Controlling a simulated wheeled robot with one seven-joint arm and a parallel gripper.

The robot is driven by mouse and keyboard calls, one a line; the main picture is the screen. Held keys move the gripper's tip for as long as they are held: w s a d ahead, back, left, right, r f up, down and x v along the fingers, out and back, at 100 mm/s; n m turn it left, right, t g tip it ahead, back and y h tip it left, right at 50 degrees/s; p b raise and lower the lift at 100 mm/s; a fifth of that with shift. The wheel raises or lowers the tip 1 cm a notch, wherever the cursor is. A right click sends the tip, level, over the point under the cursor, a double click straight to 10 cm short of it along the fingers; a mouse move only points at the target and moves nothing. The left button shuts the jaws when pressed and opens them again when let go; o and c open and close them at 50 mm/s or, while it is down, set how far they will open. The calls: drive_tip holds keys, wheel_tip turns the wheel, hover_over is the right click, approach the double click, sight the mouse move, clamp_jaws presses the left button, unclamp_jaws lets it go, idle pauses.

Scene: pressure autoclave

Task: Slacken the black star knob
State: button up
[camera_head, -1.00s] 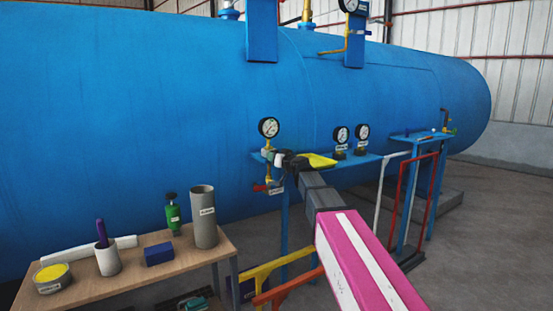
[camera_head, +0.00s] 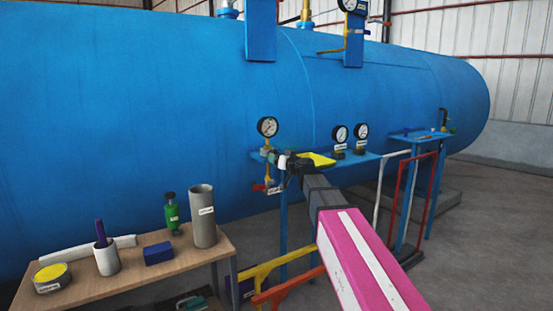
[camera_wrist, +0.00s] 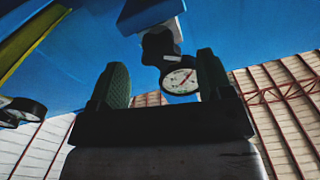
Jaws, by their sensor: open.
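In the wrist view a dark lobed knob (camera_wrist: 160,46), which looks like the black star knob, shows between and just beyond the tips of my gripper (camera_wrist: 163,68). Its two dark green finger pads stand apart, one on each side, with nothing gripped. A white-faced gauge (camera_wrist: 180,80) shows behind the gap. In the head view my gripper (camera_head: 288,162) is by the left end of the blue shelf (camera_head: 367,158), close to the brass pipe of the left gauge (camera_head: 267,127). I cannot make out the knob there; my gripper may cover it.
A red-handled valve (camera_head: 258,187) hangs below. A wooden bench (camera_head: 130,275) with several items is at lower left. Yellow and orange rails (camera_head: 275,265) stand low near my arm.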

drive_tip(key=v, duration=0.7)
drive_tip(key=shift+s+d, duration=0.1)
drive_tip(key=shift+s, duration=0.05)
